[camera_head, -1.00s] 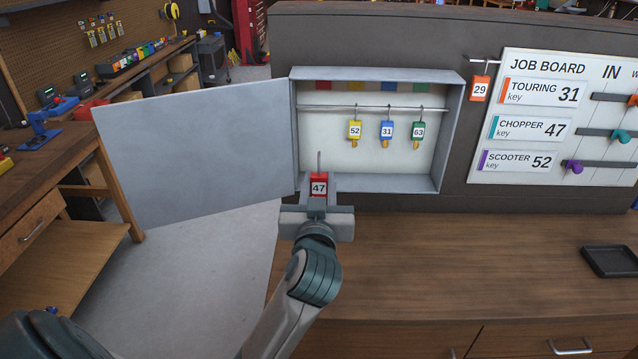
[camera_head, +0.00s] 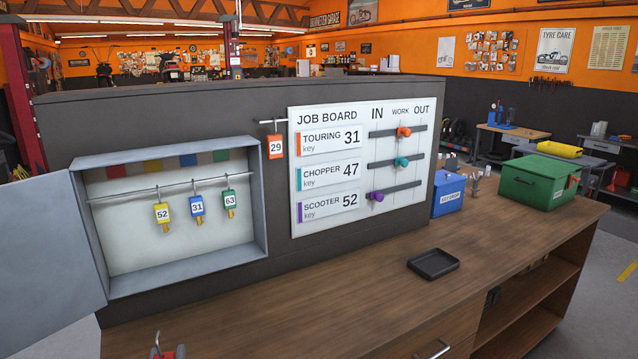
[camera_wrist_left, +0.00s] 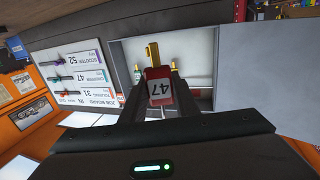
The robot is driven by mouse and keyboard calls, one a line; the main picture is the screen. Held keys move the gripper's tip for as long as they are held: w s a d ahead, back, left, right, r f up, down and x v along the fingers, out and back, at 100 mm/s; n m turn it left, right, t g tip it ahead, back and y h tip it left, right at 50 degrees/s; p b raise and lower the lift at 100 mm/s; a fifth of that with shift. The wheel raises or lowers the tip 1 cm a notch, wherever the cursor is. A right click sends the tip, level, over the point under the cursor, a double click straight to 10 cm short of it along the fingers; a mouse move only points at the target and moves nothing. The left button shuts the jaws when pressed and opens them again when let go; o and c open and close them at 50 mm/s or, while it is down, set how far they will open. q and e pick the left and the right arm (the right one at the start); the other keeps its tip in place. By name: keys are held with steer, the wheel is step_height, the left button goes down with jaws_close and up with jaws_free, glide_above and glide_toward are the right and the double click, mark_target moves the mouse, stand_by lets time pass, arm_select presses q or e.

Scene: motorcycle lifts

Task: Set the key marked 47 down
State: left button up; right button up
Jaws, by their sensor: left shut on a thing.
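The red key tag marked 47 (camera_wrist_left: 160,92) is pinched between the fingers of my left gripper (camera_wrist_left: 158,98) in the left wrist view, its gold key end (camera_wrist_left: 152,53) sticking out beyond them. In the head view only a bit of red and grey (camera_head: 167,352) shows at the bottom edge, lower left. The key is held in front of the open grey key cabinet (camera_head: 262,205). Inside, keys 52 (camera_head: 162,213), 31 (camera_head: 197,206) and 63 (camera_head: 230,200) hang on a rod. My right gripper is not in view.
A small black tray (camera_head: 433,276) lies on the wooden bench (camera_head: 330,300). Key 29 (camera_head: 275,147) hangs on a peg beside the job board (camera_head: 345,215). A blue box (camera_head: 447,196) and a green box (camera_head: 538,185) stand at the right. Bench around the tray is clear.

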arm_select(q)
steer(key=s+d+f+m+h+b, duration=0.1)
steer(key=s+d+f+h+b, duration=0.1)
steer(key=f, duration=0.4)
steer(key=s+d+f+m+h+b, duration=0.2)
steer(key=s+d+f+b, duration=0.2)
steer(key=s+f, duration=0.1)
steer(key=shift+s+d+f+t, duration=0.3)
steer(key=shift+s+f, duration=0.05)
steer(key=shift+f, duration=0.05)
steer(key=shift+a, duration=0.1)
